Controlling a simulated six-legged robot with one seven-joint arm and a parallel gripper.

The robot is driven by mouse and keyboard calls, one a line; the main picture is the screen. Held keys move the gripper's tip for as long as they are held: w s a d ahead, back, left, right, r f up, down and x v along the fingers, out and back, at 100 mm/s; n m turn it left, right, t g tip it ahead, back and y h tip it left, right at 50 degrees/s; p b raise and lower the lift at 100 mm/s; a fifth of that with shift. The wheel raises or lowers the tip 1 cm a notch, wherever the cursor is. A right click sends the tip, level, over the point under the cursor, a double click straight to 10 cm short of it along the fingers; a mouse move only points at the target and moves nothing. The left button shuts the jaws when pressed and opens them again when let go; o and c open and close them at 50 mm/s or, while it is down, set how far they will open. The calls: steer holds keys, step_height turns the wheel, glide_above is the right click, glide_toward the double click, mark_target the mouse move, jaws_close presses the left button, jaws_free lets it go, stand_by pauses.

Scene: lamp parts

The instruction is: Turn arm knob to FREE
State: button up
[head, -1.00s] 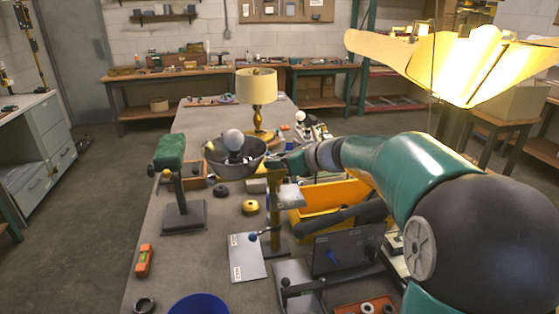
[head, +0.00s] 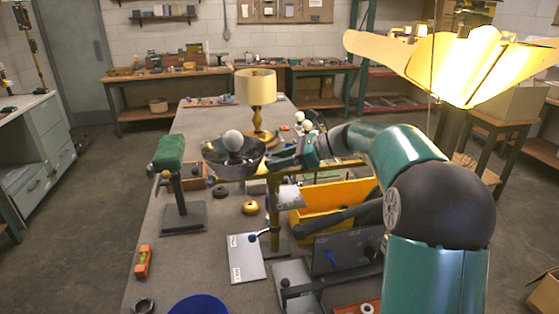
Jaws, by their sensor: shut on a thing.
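A blue-tipped knob on a short lever (head: 253,238) sits over a white labelled card (head: 246,262) on the bench. A second blue lever (head: 331,258) is on a grey panel (head: 345,247) to its right. The labels are too small to read, and I cannot tell which one is the arm knob. My gripper (head: 273,163) is at the right edge of a dark metal dish (head: 222,170) with a white bulb (head: 233,140) in it. It is shut on the dish's edge; the exact contact is small. Both blue parts are apart from my gripper, nearer the camera.
A yellow bin (head: 325,212) stands right of an upright post (head: 274,212), below my arm. A green-padded stand (head: 180,212) is left of the dish. A lit lamp (head: 256,88) stands behind. A blue bowl (head: 198,305) is at the front.

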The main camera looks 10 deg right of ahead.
steer(key=shift+w+d+n+g+y, duration=0.15)
steer(key=shift+n+g+y, duration=0.15)
steer(key=shift+n+g, duration=0.75)
steer(key=o, duration=0.7)
steer(key=v, duration=1.3)
steer(key=shift+d, duration=0.3)
steer(key=shift+d+r, duration=0.15)
